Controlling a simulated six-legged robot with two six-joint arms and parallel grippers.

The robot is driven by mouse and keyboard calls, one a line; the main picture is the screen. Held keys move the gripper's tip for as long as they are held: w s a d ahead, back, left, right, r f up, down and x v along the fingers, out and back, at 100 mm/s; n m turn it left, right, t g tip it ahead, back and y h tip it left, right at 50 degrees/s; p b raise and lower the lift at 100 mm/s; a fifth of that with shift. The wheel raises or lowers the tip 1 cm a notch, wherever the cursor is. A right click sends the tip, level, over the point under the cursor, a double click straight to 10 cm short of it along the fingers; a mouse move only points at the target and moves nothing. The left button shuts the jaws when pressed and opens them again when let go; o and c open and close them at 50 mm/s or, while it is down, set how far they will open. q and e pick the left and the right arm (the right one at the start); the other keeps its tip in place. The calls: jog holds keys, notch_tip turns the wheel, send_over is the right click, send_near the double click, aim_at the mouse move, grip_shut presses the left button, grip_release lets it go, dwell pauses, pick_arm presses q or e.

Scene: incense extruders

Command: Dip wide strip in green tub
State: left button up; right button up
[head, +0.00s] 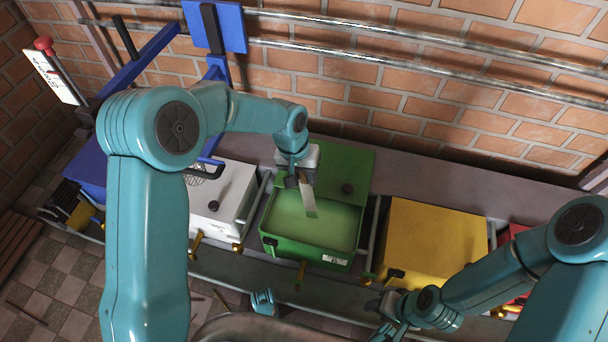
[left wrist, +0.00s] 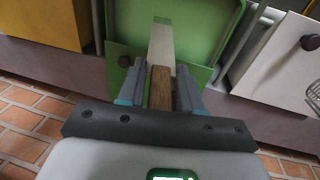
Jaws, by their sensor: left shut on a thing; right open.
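The green tub (head: 316,251) stands in the middle of the head view with its top open and pale green contents showing. Its green lid (head: 345,170) with a dark knob is behind the opening. My left gripper (head: 300,182) is above the tub's back part, shut on the wooden handle of a pale flat strip (head: 307,198). In the left wrist view the strip (left wrist: 161,45) points out between the fingers (left wrist: 159,92) over the tub (left wrist: 206,28). My right gripper (head: 392,308) is open and empty in front of the yellow box.
A white box (head: 222,200) stands left of the green tub and a yellow box (head: 432,238) right of it. A red box (head: 508,240) is further right, partly behind my right arm. Metal pipes (head: 420,40) run along the brick wall behind.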

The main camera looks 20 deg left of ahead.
pick_arm(q)
jog(key=shift+r, duration=0.1)
notch_tip(320, 180, up, 8)
jog(key=p, duration=0.6)
dwell(0.5)
